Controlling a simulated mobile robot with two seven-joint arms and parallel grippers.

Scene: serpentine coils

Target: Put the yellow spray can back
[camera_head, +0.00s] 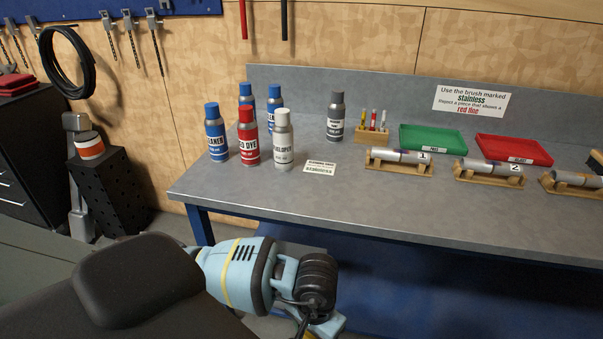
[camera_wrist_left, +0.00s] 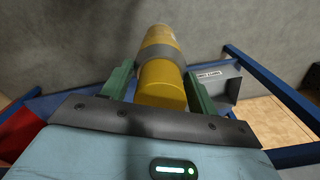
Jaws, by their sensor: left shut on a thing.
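The yellow spray can (camera_wrist_left: 163,82), with a grey band around it, is in the left wrist view. My left gripper (camera_wrist_left: 158,90) is shut on it, with one green finger on each side of the can. In the head view my left arm reaches in at the bottom, and its gripper is mostly cut off by the lower edge. My right gripper is in neither view.
On the grey workbench (camera_head: 335,205) stand blue cans (camera_head: 216,135), a red can (camera_head: 249,138), a white can (camera_head: 284,140) and a dark grey can (camera_head: 335,118). A small card (camera_head: 320,167), green tray (camera_head: 432,140) and red tray (camera_head: 514,151) lie rightward. The front left surface is clear.

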